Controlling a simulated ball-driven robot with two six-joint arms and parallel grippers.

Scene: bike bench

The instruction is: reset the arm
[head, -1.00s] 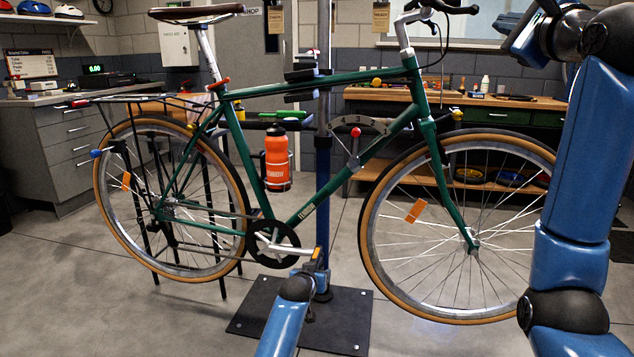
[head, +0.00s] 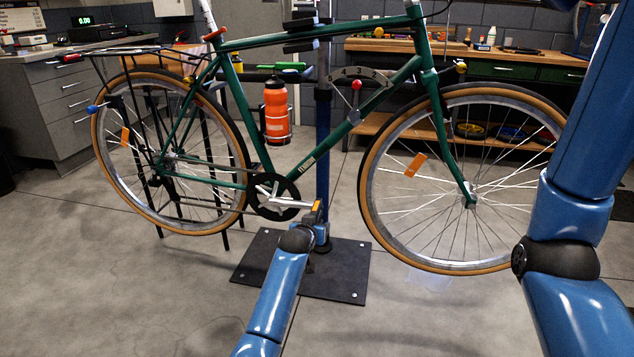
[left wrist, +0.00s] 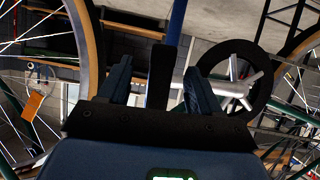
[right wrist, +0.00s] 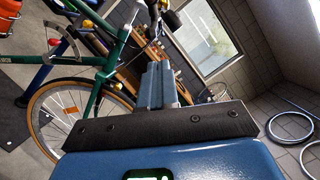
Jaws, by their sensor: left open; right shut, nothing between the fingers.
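My left arm (head: 281,287) reaches up from the bottom of the head view toward the bike's crank (head: 292,202). In the left wrist view my left gripper (left wrist: 157,72) is open, fingers apart, with a dark upright bar showing between them. The chainring (left wrist: 242,72) and crank lie just right of the fingers; contact cannot be told. My right arm (head: 583,140) rises along the right side of the head view, its gripper outside the picture. In the right wrist view my right gripper (right wrist: 160,85) is shut and empty, with the bike frame and handlebar beyond it.
A green bike (head: 340,135) is held on a stand with a black base plate (head: 330,285). An orange bottle (head: 276,112) sits on its frame. Grey drawers (head: 70,110) stand left; a wooden workbench (head: 470,62) stands behind. The front floor is clear.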

